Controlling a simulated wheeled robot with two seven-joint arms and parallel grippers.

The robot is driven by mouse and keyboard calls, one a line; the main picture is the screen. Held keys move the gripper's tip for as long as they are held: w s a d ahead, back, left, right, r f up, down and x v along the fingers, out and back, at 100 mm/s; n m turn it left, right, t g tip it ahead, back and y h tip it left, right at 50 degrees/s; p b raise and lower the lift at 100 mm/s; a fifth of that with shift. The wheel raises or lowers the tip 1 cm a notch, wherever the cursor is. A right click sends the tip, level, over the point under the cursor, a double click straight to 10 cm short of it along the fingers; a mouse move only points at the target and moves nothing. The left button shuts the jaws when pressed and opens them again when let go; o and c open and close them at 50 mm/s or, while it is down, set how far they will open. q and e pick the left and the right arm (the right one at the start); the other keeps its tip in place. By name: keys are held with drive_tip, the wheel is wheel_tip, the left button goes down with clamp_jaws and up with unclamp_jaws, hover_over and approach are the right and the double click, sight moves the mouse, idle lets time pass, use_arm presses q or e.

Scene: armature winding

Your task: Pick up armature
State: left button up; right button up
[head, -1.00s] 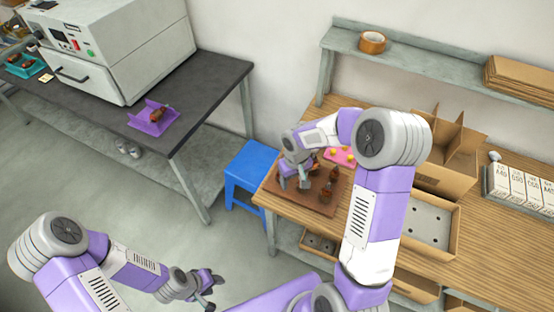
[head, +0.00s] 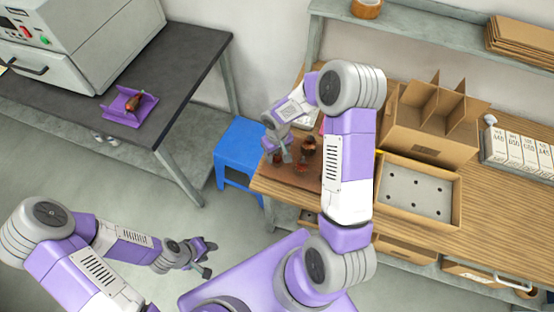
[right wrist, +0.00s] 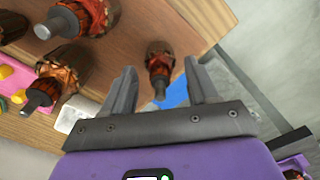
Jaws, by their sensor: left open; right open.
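Several brown and copper armatures (head: 308,145) stand on a brown board (head: 304,182) at the left end of the wooden table. My right gripper (head: 281,155) is open above the board's left side. In the right wrist view, one armature (right wrist: 160,58) shows between the open fingers of the right gripper (right wrist: 160,70); I cannot tell whether they touch it. More armatures (right wrist: 62,70) show at the left there. Another armature (head: 135,102) lies in a purple holder (head: 122,114) on the dark table. My left gripper (head: 208,258) is open and empty over the floor.
A blue stool (head: 240,140) stands between the dark table (head: 195,80) and the wooden table (head: 480,215). A divided cardboard box (head: 425,135) and an open tray with holes (head: 415,195) stand right of my right arm. White cartons (head: 520,155) stand further right. A shelf runs behind.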

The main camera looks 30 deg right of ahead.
clamp_jaws()
idle(0.3)
idle(0.3)
